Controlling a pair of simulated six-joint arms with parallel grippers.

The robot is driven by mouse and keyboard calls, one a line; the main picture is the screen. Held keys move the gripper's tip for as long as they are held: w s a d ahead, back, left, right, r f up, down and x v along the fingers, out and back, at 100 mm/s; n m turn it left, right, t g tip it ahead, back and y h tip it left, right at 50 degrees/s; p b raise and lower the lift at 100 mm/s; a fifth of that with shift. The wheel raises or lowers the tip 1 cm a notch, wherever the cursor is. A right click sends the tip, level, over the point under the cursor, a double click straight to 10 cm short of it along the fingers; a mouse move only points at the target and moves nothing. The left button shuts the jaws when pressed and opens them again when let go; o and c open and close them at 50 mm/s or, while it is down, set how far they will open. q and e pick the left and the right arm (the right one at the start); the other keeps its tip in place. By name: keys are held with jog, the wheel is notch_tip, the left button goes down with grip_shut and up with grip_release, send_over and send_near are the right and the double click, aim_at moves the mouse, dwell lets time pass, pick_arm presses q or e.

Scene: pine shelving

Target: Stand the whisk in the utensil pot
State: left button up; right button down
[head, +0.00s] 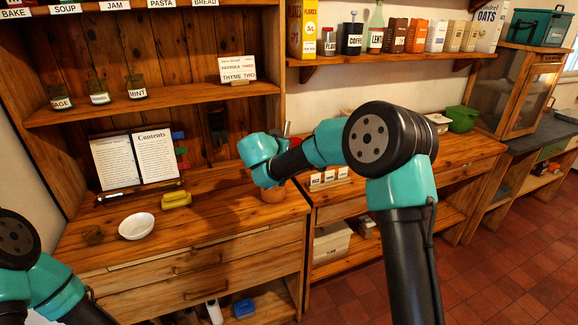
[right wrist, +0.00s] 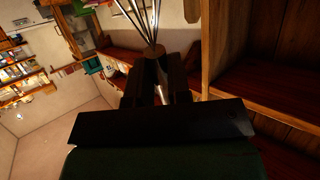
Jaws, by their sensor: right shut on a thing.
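My right gripper (right wrist: 158,82) is shut on that handle. In the head view my right wrist hides the gripper and the whisk. Whether the whisk touches the pot cannot be told. My left gripper is out of view; only its arm shows at lower left.
A white bowl (head: 136,226), yellow bananas (head: 176,200) and an open book (head: 135,158) are on the counter (head: 235,215). Shelves with jars and labelled packets rise behind. Small white labelled blocks (head: 329,177) stand right of the pot. The counter's front middle is clear.

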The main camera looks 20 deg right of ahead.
jog(key=w+a+r+t+h, duration=0.2)
jog(key=w+a+r+t, duration=0.1)
jog(key=r, duration=0.7)
jog(key=shift+a+r+t+h, duration=0.2)
jog(key=shift+a+t+h, duration=0.2)
jog(key=shift+t, duration=0.1)
jog(key=shift+f, duration=0.2)
notch_tip(320, 180, down, 16)
jog(key=shift+f, duration=0.15)
dwell(1.5)
jog(key=c, duration=1)
grip_release()
